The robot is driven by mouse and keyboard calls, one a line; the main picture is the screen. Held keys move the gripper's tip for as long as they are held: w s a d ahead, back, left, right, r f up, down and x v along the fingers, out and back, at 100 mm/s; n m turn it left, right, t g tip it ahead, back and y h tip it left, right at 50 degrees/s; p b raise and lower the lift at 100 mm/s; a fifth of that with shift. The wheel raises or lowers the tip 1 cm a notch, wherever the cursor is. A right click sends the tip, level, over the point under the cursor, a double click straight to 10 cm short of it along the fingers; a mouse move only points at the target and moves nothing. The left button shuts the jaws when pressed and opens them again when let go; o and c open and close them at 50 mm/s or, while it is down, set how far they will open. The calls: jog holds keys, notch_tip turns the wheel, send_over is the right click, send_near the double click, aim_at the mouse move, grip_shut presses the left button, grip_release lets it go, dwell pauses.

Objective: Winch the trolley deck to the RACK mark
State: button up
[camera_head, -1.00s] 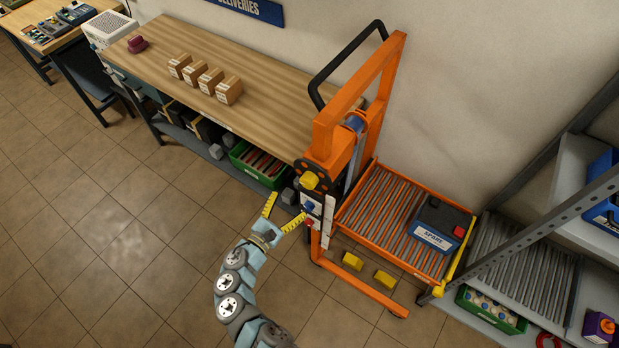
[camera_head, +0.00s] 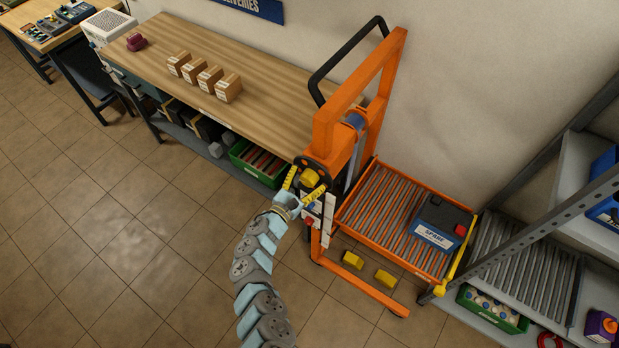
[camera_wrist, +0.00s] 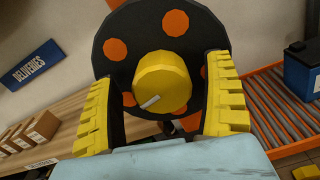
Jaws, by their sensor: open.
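The orange trolley (camera_head: 338,125) stands by the end of the bench. Its roller deck (camera_head: 372,200) carries a dark battery marked SPARE (camera_head: 437,222). The winch is a black wheel (camera_wrist: 120,42) with orange spots and a yellow hub knob (camera_wrist: 162,80) with a pale line on it. The knob also shows in the head view (camera_head: 310,176). My gripper (camera_head: 307,180) is open, with one yellow-padded finger on each side of the knob. In the wrist view, gaps show between the knob and both fingers (camera_wrist: 163,105). I cannot make out the RACK mark.
A wooden bench (camera_head: 240,115) with several small boxes (camera_head: 228,88) runs along the wall to the left. A roller rack shelf (camera_head: 525,260) stands to the right of the deck. Yellow trolley pedals (camera_head: 353,260) sit low in front. The tiled floor at left is clear.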

jog(key=shift+w+d, duration=0.25)
jog(key=shift+w, duration=0.2)
jog(key=c, duration=1.2)
jog(key=shift+d+f+b, duration=0.1)
jog(key=shift+f+b, duration=0.05)
jog(key=shift+b, duration=0.2)
jog(key=shift+f+m+b, duration=0.15)
jog(key=shift+m+b, duration=0.9)
jog(key=shift+m, duration=0.35)
jog(key=shift+s+m+b, duration=0.1)
jog(key=shift+m+b, duration=0.6)
